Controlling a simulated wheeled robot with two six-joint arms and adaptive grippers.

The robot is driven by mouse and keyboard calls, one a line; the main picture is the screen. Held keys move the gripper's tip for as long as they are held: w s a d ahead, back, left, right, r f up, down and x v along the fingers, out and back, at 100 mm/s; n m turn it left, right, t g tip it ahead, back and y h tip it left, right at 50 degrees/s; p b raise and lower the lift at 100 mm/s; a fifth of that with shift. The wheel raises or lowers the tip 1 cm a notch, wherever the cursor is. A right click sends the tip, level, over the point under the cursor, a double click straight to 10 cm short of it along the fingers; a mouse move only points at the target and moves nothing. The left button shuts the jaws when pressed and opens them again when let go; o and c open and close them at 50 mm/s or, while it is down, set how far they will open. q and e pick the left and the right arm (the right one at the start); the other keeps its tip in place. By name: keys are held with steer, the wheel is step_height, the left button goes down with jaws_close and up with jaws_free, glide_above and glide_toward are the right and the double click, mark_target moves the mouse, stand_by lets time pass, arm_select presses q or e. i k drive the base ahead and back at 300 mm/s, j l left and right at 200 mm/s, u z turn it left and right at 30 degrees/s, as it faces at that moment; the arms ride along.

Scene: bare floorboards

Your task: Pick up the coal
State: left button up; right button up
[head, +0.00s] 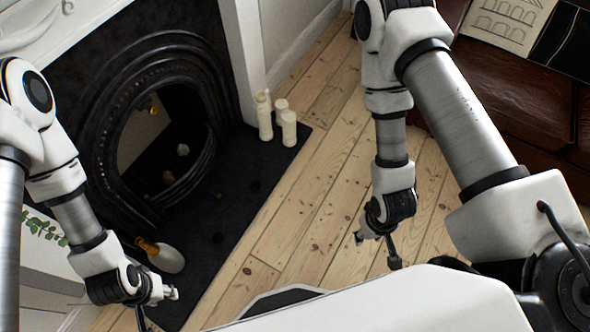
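A small dark lump (218,238), perhaps the coal, is on the black hearth slab (235,212) in the head view; it is hard to make out against the slab. Small brownish (168,177) and pale (183,149) lumps show inside the fireplace opening; I cannot tell whether either is coal. My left gripper (157,306) is at the bottom left, its fingers spread and nothing seen between them. My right gripper (377,250) is over the floorboards, right of the hearth, with fingers apart and empty.
The black arched fireplace (150,62) stands at the left. A white bottle-like object (163,257) with an orange neck is close to my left gripper. White candles (288,128) stand at the hearth's far right. A brown leather sofa (515,92) is at upper right. Floorboards (300,215) between are clear.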

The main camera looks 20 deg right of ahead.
mark_target(256, 186)
steer(key=i+l+u, duration=0.1)
steer(key=l, duration=0.3)
steer(key=i+l, duration=0.2)
steer(key=l, duration=0.2)
steer(key=i+l+u, duration=0.15)
steer(key=l, duration=0.25)
steer(key=i+l, duration=0.15)
steer(key=l, duration=0.25)
steer(key=u, duration=0.05)
